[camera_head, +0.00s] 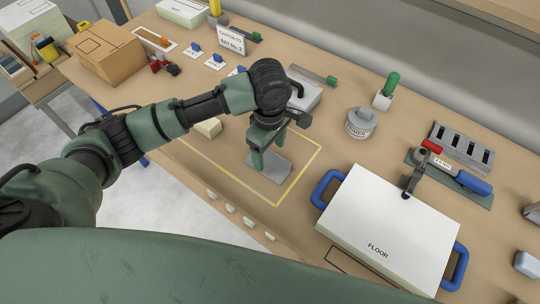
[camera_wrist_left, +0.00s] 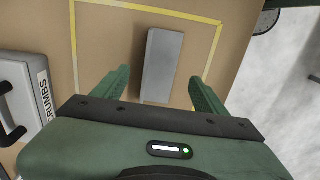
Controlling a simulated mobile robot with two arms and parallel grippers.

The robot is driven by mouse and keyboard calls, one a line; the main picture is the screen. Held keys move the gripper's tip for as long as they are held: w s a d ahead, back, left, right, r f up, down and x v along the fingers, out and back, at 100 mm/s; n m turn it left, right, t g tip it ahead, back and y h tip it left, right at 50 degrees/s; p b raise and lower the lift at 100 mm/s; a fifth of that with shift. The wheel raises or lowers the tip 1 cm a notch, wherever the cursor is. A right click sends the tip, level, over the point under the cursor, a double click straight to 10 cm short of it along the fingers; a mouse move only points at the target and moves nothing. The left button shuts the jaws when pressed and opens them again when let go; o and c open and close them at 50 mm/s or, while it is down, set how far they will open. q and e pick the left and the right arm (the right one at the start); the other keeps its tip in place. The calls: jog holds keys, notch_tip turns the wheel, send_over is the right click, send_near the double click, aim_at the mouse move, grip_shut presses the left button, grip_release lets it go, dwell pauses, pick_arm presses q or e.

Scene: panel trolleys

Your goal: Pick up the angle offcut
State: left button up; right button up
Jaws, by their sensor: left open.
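The angle offcut (camera_wrist_left: 162,65) appears to be the grey metal piece lying inside a yellow taped outline on the wooden table. In the head view the grey piece (camera_head: 274,168) lies just beside and below my left gripper (camera_head: 265,158). In the left wrist view my left gripper (camera_wrist_left: 157,90) is open, with one green finger on each side of the piece's near end. I cannot tell how far above the table the fingertips are. Part of the piece is hidden behind the gripper in the head view. My right gripper is not in view.
A white panel marked FLOOR (camera_head: 385,235) with blue handles lies to the right. A grey case (camera_head: 304,95), marked CRUMBS (camera_wrist_left: 20,95) in the wrist view, sits behind my gripper. A small beige block (camera_head: 208,127) and a round grey tin (camera_head: 360,123) stand nearby. The table's front edge is close.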

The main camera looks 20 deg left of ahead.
aim_at(267, 166)
pick_arm(q)
jog(key=shift+s+a+f+p, duration=0.1)
jog(key=shift+a+f+p, duration=0.1)
jog(key=shift+f, duration=0.35)
jog(key=shift+s+a+f+p, duration=0.1)
jog(key=shift+a+f+p, duration=0.1)
jog(key=shift+f, duration=0.3)
jog(key=shift+w+a+f, duration=0.1)
jog(key=shift+f, duration=0.75)
jog(key=shift+w+f, duration=0.1)
jog(key=shift+f, duration=0.75)
jog(key=shift+c, duration=0.3)
grip_shut()
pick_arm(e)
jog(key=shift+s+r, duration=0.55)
